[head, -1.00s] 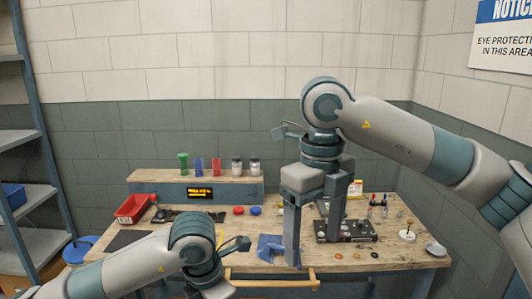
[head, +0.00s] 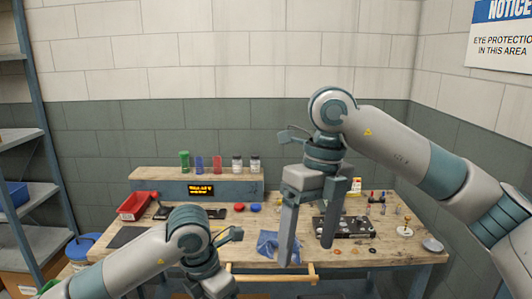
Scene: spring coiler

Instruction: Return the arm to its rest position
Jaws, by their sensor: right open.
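My right arm comes in from the right, and my right gripper (head: 307,252) hangs with its fingers pointing down over the front middle of the workbench (head: 365,260). Its two fingers are spread apart with nothing between them. My left arm reaches in from the lower left. The left wrist shows near the bench's front edge, but its fingers are below the frame.
A blue cloth (head: 268,245) lies left of the right fingers. A red bin (head: 133,206) and a raised shelf (head: 150,174) with colored containers stand at the back left. A wooden rail (head: 255,279) runs along the front edge. A joystick (head: 405,230) stands on the right.

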